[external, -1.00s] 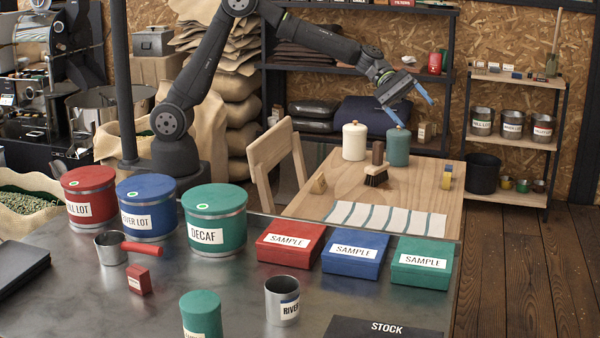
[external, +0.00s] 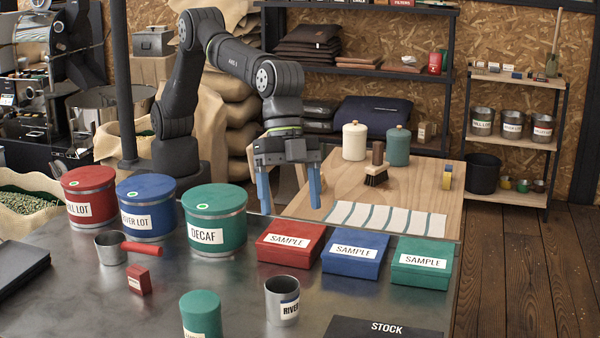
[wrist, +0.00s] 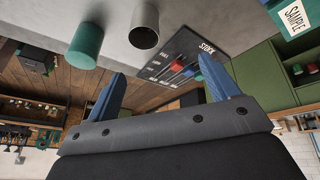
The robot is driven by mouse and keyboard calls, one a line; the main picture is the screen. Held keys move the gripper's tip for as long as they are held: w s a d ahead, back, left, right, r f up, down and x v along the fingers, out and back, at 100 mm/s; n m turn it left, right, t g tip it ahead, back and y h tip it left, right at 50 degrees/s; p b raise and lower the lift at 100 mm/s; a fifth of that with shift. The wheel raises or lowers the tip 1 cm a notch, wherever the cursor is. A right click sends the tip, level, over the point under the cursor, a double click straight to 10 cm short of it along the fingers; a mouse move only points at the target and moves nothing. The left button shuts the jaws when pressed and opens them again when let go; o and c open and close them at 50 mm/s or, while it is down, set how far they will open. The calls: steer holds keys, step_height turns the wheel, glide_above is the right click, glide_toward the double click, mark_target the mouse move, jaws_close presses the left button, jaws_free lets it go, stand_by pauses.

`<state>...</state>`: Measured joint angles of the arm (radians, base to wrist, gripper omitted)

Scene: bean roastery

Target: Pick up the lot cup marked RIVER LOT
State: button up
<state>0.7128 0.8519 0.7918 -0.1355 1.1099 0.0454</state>
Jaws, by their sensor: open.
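The metal lot cup with the partly visible label RIVER (external: 275,302) stands upright on the steel table near its front, right of a green canister (external: 201,316). In the wrist view the metal cup (wrist: 144,38) shows its dark open mouth, beside the green canister (wrist: 86,42). My gripper (external: 290,192) is open and empty, its blue fingers pointing down behind the sample boxes, above the far edge of the steel table. The gripper (wrist: 160,95) also shows in the wrist view with its fingers apart. It is well away from the cup.
A green DECAF tin (external: 214,222), a red-handled scoop (external: 112,250) and a small red box (external: 139,279) are to the left. A dark STOCK board (external: 385,329) lies right of the cup.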

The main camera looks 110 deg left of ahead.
steer(key=s+d+m, duration=0.2)
steer(key=d, duration=0.1)
glide_toward(287, 323)
steer(key=shift+a+x, duration=0.2)
steer(key=shift+x, duration=2.35)
steer(key=shift+s, duration=0.2)
steer(key=c, duration=1.1)
steer(key=shift+r, duration=0.1)
